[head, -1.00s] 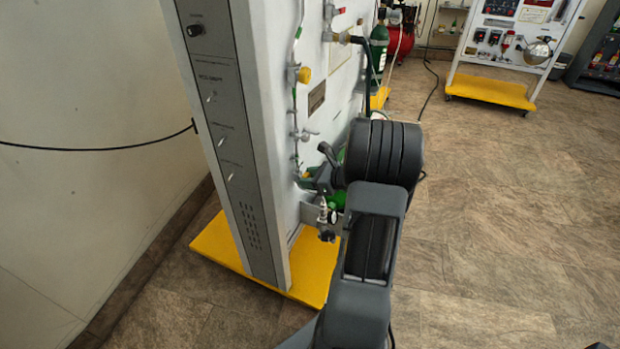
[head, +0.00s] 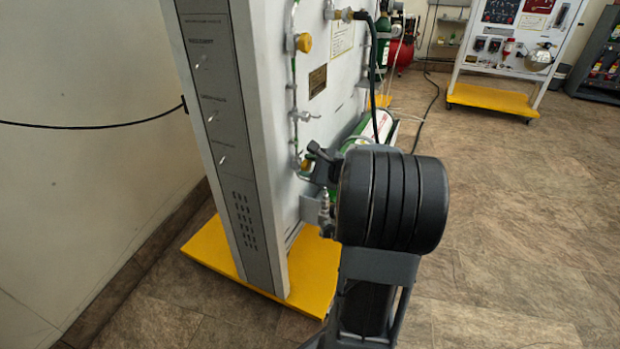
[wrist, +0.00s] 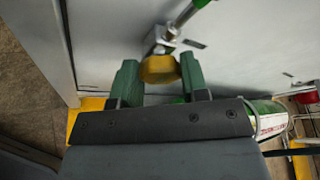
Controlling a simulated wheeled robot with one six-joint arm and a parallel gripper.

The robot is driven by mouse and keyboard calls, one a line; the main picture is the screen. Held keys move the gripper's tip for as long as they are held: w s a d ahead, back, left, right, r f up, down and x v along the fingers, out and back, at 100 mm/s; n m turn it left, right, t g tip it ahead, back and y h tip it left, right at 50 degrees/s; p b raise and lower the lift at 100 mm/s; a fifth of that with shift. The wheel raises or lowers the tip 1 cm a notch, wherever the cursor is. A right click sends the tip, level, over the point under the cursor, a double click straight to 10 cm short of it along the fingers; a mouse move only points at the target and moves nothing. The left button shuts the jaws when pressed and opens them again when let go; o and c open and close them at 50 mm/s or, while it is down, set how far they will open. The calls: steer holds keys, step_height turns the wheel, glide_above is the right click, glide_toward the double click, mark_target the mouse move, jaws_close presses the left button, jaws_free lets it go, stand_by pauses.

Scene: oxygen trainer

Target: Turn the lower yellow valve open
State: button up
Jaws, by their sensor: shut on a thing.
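The lower yellow valve (wrist: 160,69) shows between the two green fingers of my gripper (wrist: 158,80) in the wrist view. It sits on a pipe fitting on the pale panel. It lies against the right finger, and my gripper is shut on it. In the head view, a small part of the lower yellow valve (head: 305,164) shows low on the panel (head: 325,110), beside my gripper (head: 312,163). My arm hides part of the gripper there.
An upper yellow valve (head: 304,42) and a small lever fitting (head: 305,116) sit above on the same panel. A green cylinder (head: 352,140) is behind my arm. The yellow base (head: 315,270) juts out below. The floor to the right is open.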

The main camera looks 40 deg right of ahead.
steer(key=shift+n+b, duration=0.5)
steer(key=shift+b, duration=0.4)
steer(key=o, duration=0.9)
steer(key=shift+o, duration=0.2)
steer(key=p+v, duration=0.4)
steer(key=v, duration=0.9)
steer(key=shift+s, duration=0.45)
